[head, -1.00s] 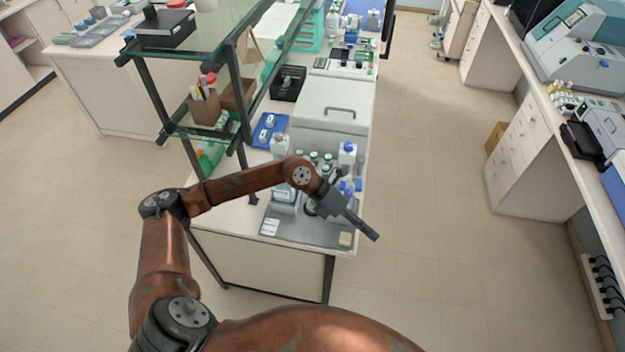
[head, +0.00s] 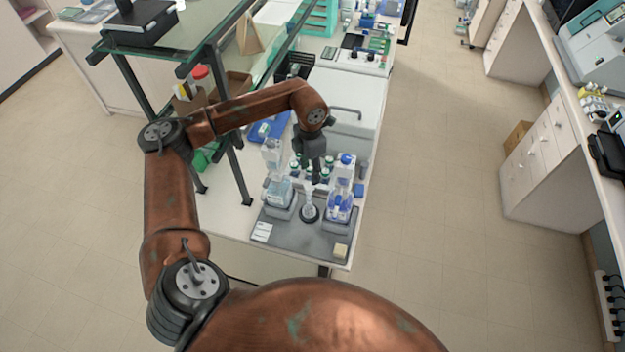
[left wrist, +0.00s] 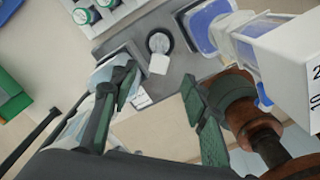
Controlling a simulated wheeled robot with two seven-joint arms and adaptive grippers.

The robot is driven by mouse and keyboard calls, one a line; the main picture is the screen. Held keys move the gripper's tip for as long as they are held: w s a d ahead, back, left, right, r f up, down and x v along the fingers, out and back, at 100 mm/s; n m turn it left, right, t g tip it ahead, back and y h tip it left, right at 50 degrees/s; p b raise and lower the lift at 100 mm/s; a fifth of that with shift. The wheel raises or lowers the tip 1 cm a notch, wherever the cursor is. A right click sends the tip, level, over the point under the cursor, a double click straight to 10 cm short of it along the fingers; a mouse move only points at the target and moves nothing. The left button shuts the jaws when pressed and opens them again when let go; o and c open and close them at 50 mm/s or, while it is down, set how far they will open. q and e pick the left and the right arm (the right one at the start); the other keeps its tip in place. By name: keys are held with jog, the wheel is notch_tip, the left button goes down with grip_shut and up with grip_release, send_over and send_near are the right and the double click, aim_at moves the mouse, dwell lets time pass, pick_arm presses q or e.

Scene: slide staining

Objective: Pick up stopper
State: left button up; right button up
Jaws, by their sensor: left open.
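My left gripper (head: 316,176) points down, open and empty, above the back part of the staining station. In the left wrist view its two green-padded fingers (left wrist: 160,88) are spread wide. A small clear flask (head: 309,205) stands in a dark ring on the grey mat (head: 290,236), in front of and below the gripper. In the left wrist view a round, white-topped piece (left wrist: 159,42) sits in a dark ring beyond the fingertips, with a small pale square piece beside it. I cannot tell which of them is the stopper. Nothing is between the fingers. My right gripper is not seen.
A pale blue bottle (head: 278,190) stands left of the flask and a darker blue bottle (head: 341,206) right of it. Green-capped bottles (left wrist: 85,15) stand behind. A tan block (head: 341,250) lies at the mat's front right. A glass shelf rises at the left.

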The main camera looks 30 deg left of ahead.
aim_at(308, 186)
pick_arm(q)
jog(key=f, duration=0.1)
jog(key=f+p, duration=0.1)
jog(key=s+f+p, duration=0.1)
jog(key=shift+a+f, duration=0.3)
notch_tip(308, 186, down, 2)
jog(key=shift+f+p, duration=0.25)
jog(key=shift+p, duration=0.2)
jog(key=shift+w+f, duration=0.1)
jog(key=shift+f, duration=0.4)
jog(key=c, duration=0.8)
jog(key=shift+c, duration=0.3)
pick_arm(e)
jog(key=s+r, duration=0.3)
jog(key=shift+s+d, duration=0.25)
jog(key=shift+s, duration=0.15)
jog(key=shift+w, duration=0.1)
